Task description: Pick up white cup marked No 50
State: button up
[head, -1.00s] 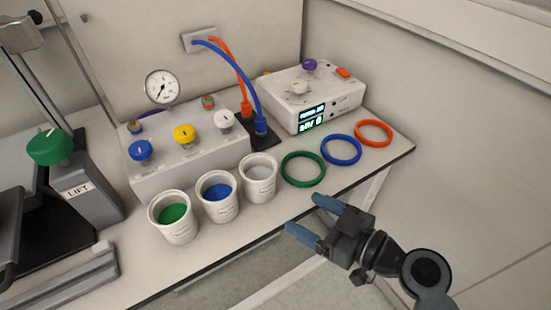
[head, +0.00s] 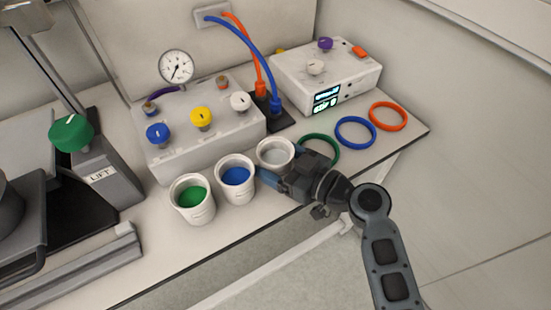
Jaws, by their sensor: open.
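Three white cups stand in a row near the bench's front edge: one with green contents (head: 193,200), one with blue contents (head: 235,179), and one with pale grey-white contents (head: 273,151) at the right end. Their markings are too small to read, so I cannot tell which is No 50. My gripper (head: 279,164) is open, with its blue fingers at the right-end cup. One finger shows at this cup's front left, beside the blue-contents cup; the other is mostly hidden. My gripper covers the lower part of the right-end cup.
A green ring (head: 322,143), a blue ring (head: 355,132) and an orange ring (head: 388,116) lie to the right. A valve box (head: 205,145) with coloured knobs stands behind the cups. A display box (head: 335,85) stands behind the rings. A green lift knob (head: 71,132) is at left.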

jog(key=shift+c, duration=0.5)
jog(key=c, duration=0.7)
jog(key=shift+c, duration=0.2)
